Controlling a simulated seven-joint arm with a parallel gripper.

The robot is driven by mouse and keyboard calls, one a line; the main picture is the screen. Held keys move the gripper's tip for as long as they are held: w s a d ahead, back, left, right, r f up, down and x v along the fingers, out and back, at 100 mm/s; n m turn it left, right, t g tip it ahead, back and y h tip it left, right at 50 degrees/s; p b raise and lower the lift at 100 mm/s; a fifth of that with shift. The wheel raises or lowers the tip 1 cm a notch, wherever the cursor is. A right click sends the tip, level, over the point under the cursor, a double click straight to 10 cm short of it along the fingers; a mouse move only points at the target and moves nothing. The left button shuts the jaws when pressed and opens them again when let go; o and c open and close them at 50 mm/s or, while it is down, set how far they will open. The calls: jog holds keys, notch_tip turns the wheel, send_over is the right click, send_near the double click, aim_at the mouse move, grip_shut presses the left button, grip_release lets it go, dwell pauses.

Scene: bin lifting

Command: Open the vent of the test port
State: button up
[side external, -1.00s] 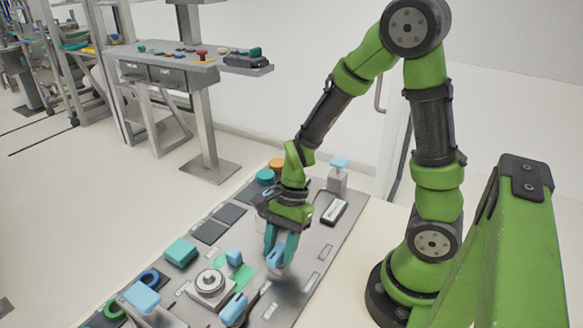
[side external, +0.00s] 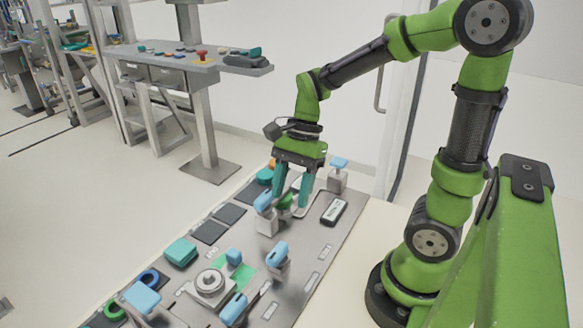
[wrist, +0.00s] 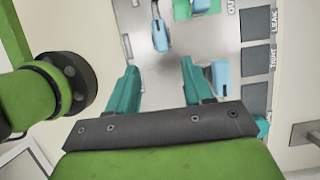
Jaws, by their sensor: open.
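My gripper (side external: 291,197) has teal fingers, apart and empty, above the far part of the grey panel (side external: 318,237). It also shows in the wrist view (wrist: 158,68). A blue handle (side external: 263,201) stands just left of the fingers. A small green part (side external: 286,203) shows between or behind them; I cannot tell which. Another blue handle (side external: 277,254) stands nearer the camera, clear of the gripper. In the wrist view one blue handle (wrist: 160,37) lies ahead between the fingers, and another (wrist: 221,78) is beside the right finger. I cannot tell which part is the vent.
A round grey fitting (side external: 210,283), a teal block (side external: 180,251) and blue handles (side external: 234,308) (side external: 141,297) stand on the near panel. A blue-topped post (side external: 339,165) and a dark-framed display (side external: 334,210) are at the far right. Dark pads (side external: 209,232) lie flat at left.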

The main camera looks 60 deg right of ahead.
jog(key=shift+v, duration=2.1)
jog(key=s+a+r+n+t+h, duration=0.2)
jog(key=n+t, duration=0.5)
jog(key=n, duration=0.7)
notch_tip(320, 180, up, 2)
jog(key=s+a, duration=0.1)
jog(key=a, duration=0.1)
jog(key=shift+s+a+r+h, duration=0.2)
jog(key=shift+a+h, duration=0.1)
jog(key=shift+a, duration=0.1)
